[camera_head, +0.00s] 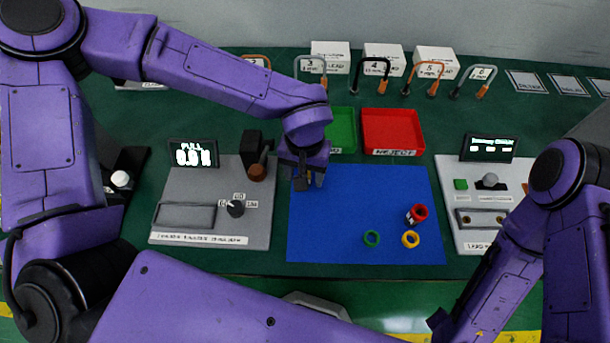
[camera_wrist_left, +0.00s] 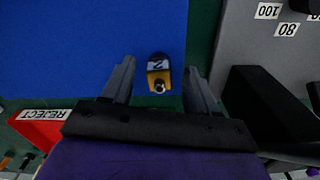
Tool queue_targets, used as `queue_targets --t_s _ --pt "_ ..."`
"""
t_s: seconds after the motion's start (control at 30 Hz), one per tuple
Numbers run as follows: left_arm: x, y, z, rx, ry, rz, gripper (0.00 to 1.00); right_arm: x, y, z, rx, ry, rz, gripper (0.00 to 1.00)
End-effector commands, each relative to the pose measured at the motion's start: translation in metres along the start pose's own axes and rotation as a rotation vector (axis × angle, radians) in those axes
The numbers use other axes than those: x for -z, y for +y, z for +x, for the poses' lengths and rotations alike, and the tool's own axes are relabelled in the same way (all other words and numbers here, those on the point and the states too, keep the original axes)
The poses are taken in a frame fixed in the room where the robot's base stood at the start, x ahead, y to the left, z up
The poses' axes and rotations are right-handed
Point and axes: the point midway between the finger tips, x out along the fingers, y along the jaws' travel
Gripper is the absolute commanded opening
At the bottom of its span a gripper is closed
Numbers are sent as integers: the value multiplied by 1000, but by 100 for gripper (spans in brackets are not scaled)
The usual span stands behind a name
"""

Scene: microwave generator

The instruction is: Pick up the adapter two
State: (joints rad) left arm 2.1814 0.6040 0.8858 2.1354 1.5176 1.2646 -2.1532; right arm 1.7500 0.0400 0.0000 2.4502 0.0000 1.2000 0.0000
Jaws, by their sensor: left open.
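Adapter two (camera_wrist_left: 158,74) is a small black and yellow-orange piece with a white label marked 2 and a metal tip. In the left wrist view it lies between the two fingers of my left gripper (camera_wrist_left: 159,68), with a visible gap on both sides. My left gripper is open and points down at the upper left corner of the blue mat (camera_head: 340,235) in the head view (camera_head: 302,180). There the gripper largely hides the adapter. My right arm shows at the right, but its gripper is out of the picture.
A red reject tray (camera_head: 392,128) and a green tray (camera_head: 343,130) stand behind the mat. A grey panel with a knob (camera_head: 235,208) and a black block (camera_head: 252,148) are close on the left.

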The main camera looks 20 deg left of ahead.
Motion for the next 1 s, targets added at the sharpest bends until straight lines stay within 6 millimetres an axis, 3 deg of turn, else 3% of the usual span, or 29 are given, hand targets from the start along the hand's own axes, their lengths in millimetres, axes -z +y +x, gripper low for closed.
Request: queue_targets --t_s 0.1,0.33,0.5,0.53,0.83,1.0 --pt "0 0 14 0 0 -1 59 0 0 0 0 0 0 43" --pt "1 0 16 -1 3 -1 59 0 0 0 0 0 0 43" --pt "1 0 15 -1 2 -1 4 0 0 0 0 0 0 43" --pt "1 0 15 -1 2 -1 1 0 0 0 0 0 0 43" --pt "1 0 13 -1 3 -1 0 0 0 0 0 0 0 43" --pt "2 0 -6 -2 7 -2 0 0 0 -1 0 0 0 43"
